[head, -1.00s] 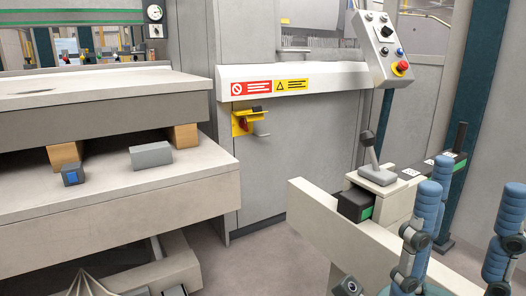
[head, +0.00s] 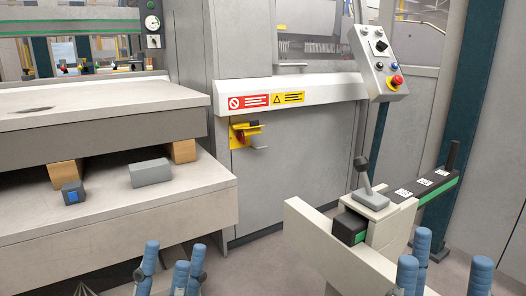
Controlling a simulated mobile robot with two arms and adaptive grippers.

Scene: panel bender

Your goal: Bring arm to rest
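My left gripper (head: 170,254) shows at the bottom edge, left of centre, with blue ribbed fingers pointing up. Its fingers stand apart with nothing between them. My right gripper (head: 449,253) shows at the bottom right, also with upright blue fingers. A wide gap separates its fingers, and it is empty. Both grippers' palms and wrists are below the picture. The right gripper appears in front of the cream rail and the floor, and I see no contact with either.
A grey machine bed (head: 120,210) on the left carries a grey block (head: 151,171) and a blue-faced block (head: 72,193). A cream rail (head: 330,247) with a lever (head: 366,176) stands at right. A control panel (head: 381,62) with a red button hangs above. Floor shows between bed and rail.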

